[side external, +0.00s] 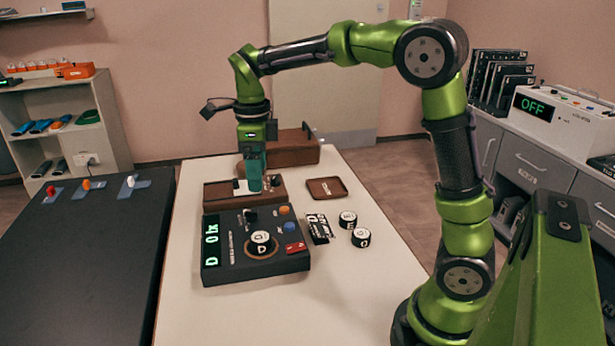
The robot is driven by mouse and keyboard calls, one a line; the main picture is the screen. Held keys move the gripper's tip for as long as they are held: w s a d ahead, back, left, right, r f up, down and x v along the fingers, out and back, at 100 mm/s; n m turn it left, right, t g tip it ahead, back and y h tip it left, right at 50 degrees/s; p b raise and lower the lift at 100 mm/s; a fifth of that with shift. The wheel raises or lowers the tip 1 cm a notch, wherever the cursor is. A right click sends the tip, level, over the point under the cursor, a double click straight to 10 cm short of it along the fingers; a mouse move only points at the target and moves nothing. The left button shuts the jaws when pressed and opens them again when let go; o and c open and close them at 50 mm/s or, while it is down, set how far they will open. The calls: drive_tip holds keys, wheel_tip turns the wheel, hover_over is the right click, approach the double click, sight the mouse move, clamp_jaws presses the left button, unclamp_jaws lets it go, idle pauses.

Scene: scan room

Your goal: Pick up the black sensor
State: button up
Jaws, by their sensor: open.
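My gripper (254,186) points down with teal fingers over a brown open-topped box (220,197) at the back of the white table. Its finger gap is hard to make out; it is open, and I see nothing held. Black round pieces with white, D-marked tops are in view. One (261,240) sits on the ring of the black console; two others, a rear one (347,219) and a front one (360,238), stand on the table to its right. I cannot tell which item is the black sensor. The box's contents are partly hidden by the fingers.
The black console (222,276) has a green-lit display, buttons and a red tag. A black printed packet (318,229) lies beside it. A small brown tray (327,189) and a larger brown case (297,157) stand behind. The table's front is clear.

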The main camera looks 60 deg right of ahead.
hover_over(261, 237)
drive_tip(key=f, duration=1)
drive_tip(key=shift+d, duration=0.4)
drive_tip(key=shift+a+f, duration=0.2)
drive_tip(key=shift+f, duration=1.35)
drive_tip(key=shift+a+f, duration=0.2)
drive_tip(key=shift+f, duration=1.35)
drive_tip(key=shift+r, duration=0.1)
drive_tip(key=c, duration=1.3)
